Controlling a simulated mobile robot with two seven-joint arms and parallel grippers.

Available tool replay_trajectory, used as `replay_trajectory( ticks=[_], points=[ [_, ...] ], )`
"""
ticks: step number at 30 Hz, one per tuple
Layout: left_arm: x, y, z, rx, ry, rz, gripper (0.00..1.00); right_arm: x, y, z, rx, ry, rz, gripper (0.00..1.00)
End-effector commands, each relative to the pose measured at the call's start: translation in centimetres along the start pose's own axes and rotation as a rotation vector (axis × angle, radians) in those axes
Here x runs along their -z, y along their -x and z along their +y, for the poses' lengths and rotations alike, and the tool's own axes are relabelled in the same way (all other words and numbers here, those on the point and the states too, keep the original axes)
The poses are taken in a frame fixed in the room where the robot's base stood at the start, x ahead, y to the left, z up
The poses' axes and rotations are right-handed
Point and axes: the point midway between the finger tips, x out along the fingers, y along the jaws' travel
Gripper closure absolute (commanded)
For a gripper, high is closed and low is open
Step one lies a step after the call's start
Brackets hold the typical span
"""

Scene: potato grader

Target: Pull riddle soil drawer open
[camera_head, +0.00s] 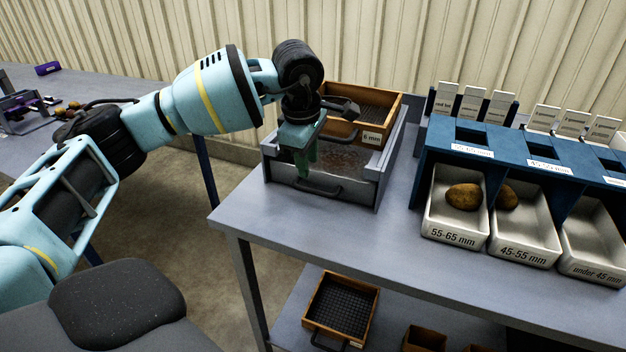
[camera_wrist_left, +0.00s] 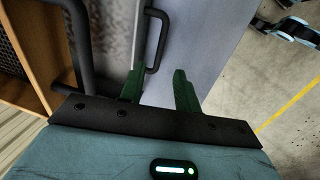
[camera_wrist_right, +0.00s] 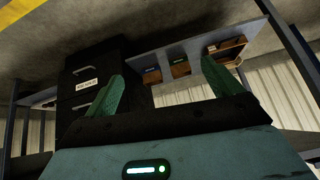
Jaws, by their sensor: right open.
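The riddle soil drawer has a grey front (camera_head: 348,195) with a dark bar handle (camera_head: 330,192). It sits in the grey riddle stand on the table, and brown soil shows behind the front. The handle also shows in the left wrist view (camera_wrist_left: 155,42). My left gripper (camera_head: 303,172) points down at the left part of the drawer front, by the handle. Its green fingers (camera_wrist_left: 158,85) are apart, with the handle's near end close to one fingertip; contact cannot be told. My right gripper (camera_wrist_right: 163,85) is open and empty, outside the head view.
A wooden riddle (camera_head: 394,110) marked 6 mm sits above the soil. A blue grader rack (camera_head: 432,165) with labelled metal bins stands at right; two bins hold potatoes. A wooden sieve (camera_head: 311,323) lies on the lower shelf. Bare tabletop (camera_head: 390,240) lies before the drawer.

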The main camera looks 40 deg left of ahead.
Motion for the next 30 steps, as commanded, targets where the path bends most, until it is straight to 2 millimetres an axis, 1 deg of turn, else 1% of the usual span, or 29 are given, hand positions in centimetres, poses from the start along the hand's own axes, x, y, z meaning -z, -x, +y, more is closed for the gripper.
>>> replay_trajectory(
  ticks=[6,12,18,26,30],
  points=[
    [0.0,-3.3,-0.1,0.004,0.0,0.001,0.68,0.2,-0.1,0.0,0.0,-0.001,0.005,0.09],
    [0.0,-5.9,-0.1,0.003,0.0,0.0,0.68,1.0,-0.4,0.1,-0.001,0.0,0.022,0.09],
    [-0.1,-7.0,-0.1,0.001,0.0,-0.001,0.68,1.2,-0.5,0.1,-0.001,0.0,0.026,0.09],
    [-0.1,-7.1,-0.1,0.001,0.0,-0.001,0.68,1.0,-0.4,0.1,-0.001,-0.001,0.022,0.09],
    [-0.1,-7.1,-0.1,0.001,0.0,-0.001,0.86,0.9,-0.3,0.0,-0.001,-0.001,0.019,0.09]
  ],
)
